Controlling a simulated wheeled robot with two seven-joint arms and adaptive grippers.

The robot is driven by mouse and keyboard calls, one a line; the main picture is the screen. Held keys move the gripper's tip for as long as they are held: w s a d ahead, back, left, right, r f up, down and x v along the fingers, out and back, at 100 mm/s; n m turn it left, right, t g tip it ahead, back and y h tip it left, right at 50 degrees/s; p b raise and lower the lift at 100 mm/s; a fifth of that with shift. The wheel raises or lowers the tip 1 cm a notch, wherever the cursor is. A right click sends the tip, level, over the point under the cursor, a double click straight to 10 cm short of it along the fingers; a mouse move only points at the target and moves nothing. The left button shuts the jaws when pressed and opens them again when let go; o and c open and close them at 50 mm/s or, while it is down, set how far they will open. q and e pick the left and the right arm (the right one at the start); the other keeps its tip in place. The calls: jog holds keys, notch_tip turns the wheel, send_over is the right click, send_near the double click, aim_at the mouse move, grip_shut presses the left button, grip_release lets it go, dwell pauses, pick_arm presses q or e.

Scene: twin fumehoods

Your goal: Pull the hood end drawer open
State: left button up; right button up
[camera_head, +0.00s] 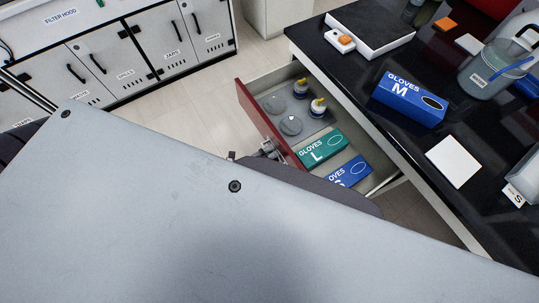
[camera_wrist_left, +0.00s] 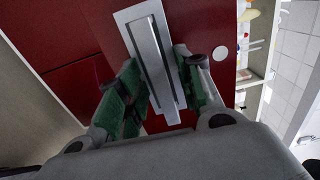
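The drawer with a red front (camera_head: 264,122) stands pulled out from under the black bench in the head view. Its inside shows, with boxes and small items. In the wrist view the red drawer front (camera_wrist_left: 80,32) carries a long silver handle (camera_wrist_left: 152,55). In the head view the left gripper (camera_head: 270,150) shows only in part at the drawer front; my arm hides the rest. My right gripper is not in view.
The drawer holds a green L gloves box (camera_head: 322,149), a blue S box (camera_head: 350,172), small bottles and clear dishes. The black bench (camera_head: 395,140) above carries a blue M gloves box (camera_head: 408,98) and a jug (camera_head: 490,75). White cabinets (camera_head: 115,60) stand left, with pale floor between.

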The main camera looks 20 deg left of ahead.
pick_arm(q)
jog(key=v, duration=1.2)
dwell(0.6)
jog(key=shift+n, duration=0.3)
dwell(0.4)
